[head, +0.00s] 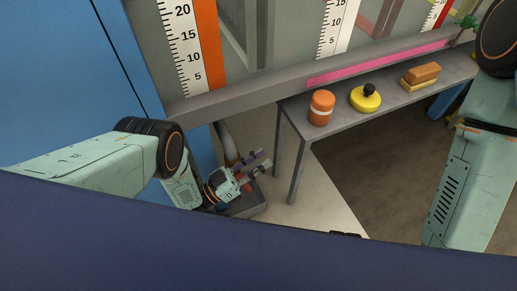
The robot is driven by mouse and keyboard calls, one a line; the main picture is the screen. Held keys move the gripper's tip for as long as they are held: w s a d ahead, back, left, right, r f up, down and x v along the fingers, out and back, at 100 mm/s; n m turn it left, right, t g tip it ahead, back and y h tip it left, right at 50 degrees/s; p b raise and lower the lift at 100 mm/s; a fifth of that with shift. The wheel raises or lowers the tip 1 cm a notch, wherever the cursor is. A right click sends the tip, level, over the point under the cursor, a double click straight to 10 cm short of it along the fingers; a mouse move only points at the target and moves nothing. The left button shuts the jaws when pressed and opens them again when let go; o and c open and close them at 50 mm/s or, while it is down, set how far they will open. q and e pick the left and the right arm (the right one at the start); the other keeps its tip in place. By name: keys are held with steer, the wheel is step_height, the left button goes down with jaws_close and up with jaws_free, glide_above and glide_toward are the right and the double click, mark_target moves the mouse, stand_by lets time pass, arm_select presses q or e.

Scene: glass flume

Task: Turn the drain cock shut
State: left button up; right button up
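My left gripper (260,162) is low beside the end of the flume, with its two fingers apart and nothing seen between them. A grey drain pipe (227,142) comes down from under the flume just behind it. A small red part (246,187) shows under the gripper and may be the drain cock's handle. The gripper and wrist hide most of it, so I cannot tell its angle or whether a finger touches it. My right arm shows at the right edge, but its gripper is out of view.
A grey bench (296,131) stands right of the gripper, holding an orange jar (321,108), a yellow lidded item with a dark knob (365,100) and an orange-brown block (421,74). A dark grey box (248,206) sits below the gripper. A blue panel (60,70) stands left.

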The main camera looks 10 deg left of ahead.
arm_select(q)
steer(key=shift+r, duration=2.6)
